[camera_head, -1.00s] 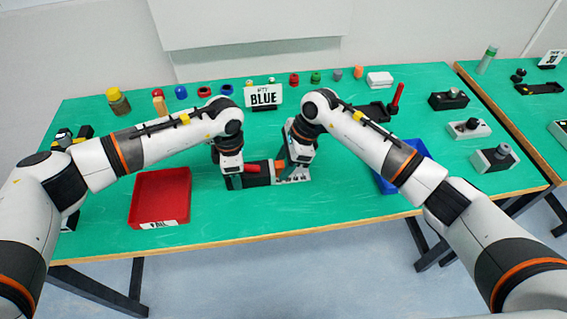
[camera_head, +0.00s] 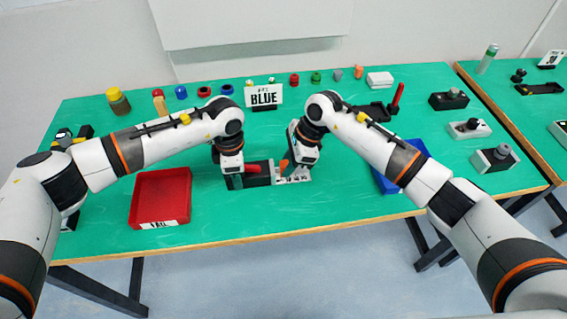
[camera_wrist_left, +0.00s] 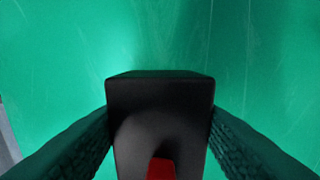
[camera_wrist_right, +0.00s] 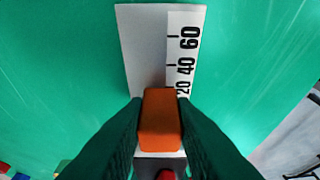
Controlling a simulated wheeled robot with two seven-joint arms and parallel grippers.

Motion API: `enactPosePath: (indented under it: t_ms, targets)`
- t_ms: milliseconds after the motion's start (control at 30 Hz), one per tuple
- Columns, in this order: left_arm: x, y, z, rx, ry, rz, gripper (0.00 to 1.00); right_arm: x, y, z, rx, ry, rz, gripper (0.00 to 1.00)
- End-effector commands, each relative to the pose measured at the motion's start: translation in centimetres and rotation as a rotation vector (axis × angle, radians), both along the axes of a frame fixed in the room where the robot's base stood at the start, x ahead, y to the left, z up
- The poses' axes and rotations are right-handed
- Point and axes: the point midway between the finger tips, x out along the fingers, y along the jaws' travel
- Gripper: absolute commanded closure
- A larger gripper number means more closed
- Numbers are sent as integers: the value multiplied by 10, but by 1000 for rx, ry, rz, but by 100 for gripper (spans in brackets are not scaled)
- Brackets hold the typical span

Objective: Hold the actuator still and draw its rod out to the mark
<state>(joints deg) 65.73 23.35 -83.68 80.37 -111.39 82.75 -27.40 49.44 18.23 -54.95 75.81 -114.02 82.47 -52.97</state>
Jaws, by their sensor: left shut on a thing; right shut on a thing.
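The actuator (camera_head: 262,181) lies on the green table at the front middle, with a black body and a red part on top. My left gripper (camera_head: 237,182) is shut on the black end block (camera_wrist_left: 160,95), which sits between its fingers in the left wrist view. My right gripper (camera_wrist_right: 160,130) is shut on the orange rod end (camera_wrist_right: 160,118); this orange piece also shows in the head view (camera_head: 283,166). A white scale (camera_wrist_right: 185,55) marked 20, 40 and 60 runs beyond the orange piece, which sits just short of the 20. The rod itself is hidden.
A red tray (camera_head: 136,203) is at left and a blue tray (camera_head: 385,184) at right, partly behind my right arm. Several small coloured parts line the back edge. The table beyond the scale's end is clear.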

Motion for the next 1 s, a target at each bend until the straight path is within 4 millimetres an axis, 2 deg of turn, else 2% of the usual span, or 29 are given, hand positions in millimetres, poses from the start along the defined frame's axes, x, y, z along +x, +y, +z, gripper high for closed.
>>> enactPosePath:
  t_ms: [33,133,400,433,567,867,1000]
  targets:
    - [-3,2,-5,5,9,1,88,2,-13,-1,-7,-1,-5,100]
    - [-3,2,-5,6,9,1,88,3,-27,-1,-7,0,-4,100]
    - [-3,3,-5,7,10,3,88,3,-29,0,-5,0,-3,100]
    - [-3,3,-5,7,10,3,88,3,-29,0,-5,0,-3,75]
    - [-3,3,-5,7,10,3,88,3,-28,0,-5,-1,-2,55]
    - [-3,3,-5,8,10,2,88,3,-28,1,-3,-1,-3,55]
    - [-3,3,-5,8,10,2,88,5,-34,14,-4,-4,-5,55]
